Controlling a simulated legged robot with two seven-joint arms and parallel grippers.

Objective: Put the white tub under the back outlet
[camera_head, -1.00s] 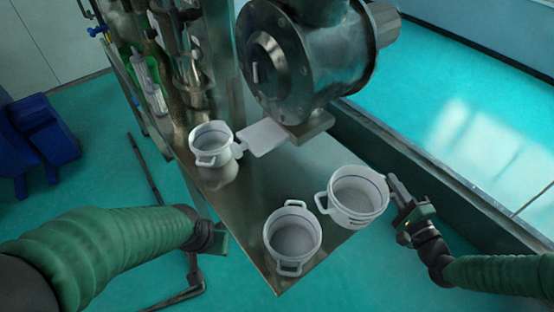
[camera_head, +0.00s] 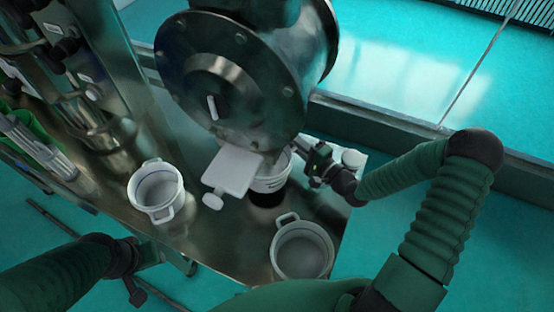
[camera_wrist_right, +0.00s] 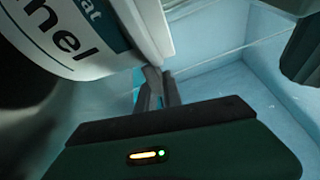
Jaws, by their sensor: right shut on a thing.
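My right gripper (camera_head: 303,155) is shut on a white tub (camera_head: 272,180), close to the right side of the sieve's round metal drum. The tub seems held above the table, with a dark patch beneath; the drum and white outlet chute (camera_head: 232,170) hide part of it. In the right wrist view the tub's lettered wall (camera_wrist_right: 75,40) fills the upper left beside the fingers (camera_wrist_right: 157,88). The chute slopes out at the drum's front. I cannot make out the back outlet clearly. My left gripper (camera_head: 133,275) is low at left, its fingers unclear.
Two other white tubs stand on the metal table: one at left (camera_head: 157,190), one near the front corner (camera_head: 302,249). A small white cylinder (camera_head: 352,158) shows right of my right gripper. Pipes and valves stand at the left. A low wall runs behind.

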